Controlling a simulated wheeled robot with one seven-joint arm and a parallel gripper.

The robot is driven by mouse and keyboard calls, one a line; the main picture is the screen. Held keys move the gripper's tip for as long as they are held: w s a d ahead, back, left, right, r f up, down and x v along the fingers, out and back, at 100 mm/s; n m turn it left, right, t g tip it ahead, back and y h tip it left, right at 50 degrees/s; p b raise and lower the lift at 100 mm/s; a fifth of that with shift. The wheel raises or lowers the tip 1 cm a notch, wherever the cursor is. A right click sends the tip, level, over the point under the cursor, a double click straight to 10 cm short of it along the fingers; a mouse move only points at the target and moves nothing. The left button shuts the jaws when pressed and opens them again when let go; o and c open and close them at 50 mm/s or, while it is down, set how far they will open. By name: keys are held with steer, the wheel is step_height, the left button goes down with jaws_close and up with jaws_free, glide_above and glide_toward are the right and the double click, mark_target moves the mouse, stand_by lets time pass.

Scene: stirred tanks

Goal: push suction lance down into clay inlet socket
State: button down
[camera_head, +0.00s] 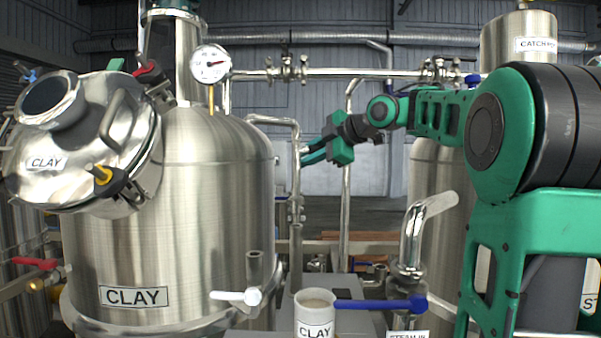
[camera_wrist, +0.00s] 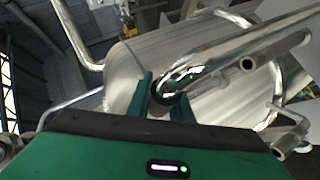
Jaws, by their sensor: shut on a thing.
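My gripper (camera_head: 306,156) is shut on a bright steel pipe (camera_head: 297,181), which appears to be the suction lance, to the right of the clay tank (camera_head: 205,230). The pipe bends over at its top towards the tank and runs down upright below the fingers. In the wrist view, the fingers (camera_wrist: 165,105) close around the bent pipe (camera_wrist: 255,52), dark where it passes between them. A short upright grey stub (camera_head: 254,268) stands by the white valve handle (camera_head: 237,297) at the tank's side. It may be the clay inlet socket; no label on it shows. I cannot tell where the lance's lower end is.
A cup labelled CLAY (camera_head: 315,316) holds beige liquid at front centre. A blue valve handle (camera_head: 382,303) and a bent steam pipe (camera_head: 412,240) stand to its right. The tank's tilted lid (camera_head: 75,150) is at left. A catch vessel (camera_head: 518,45) is at back right.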

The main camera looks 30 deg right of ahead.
steer(key=s+a, duration=1.1)
steer(key=s, duration=0.3)
steer(key=shift+a+r, duration=0.2)
steer(key=shift+a, duration=0.05)
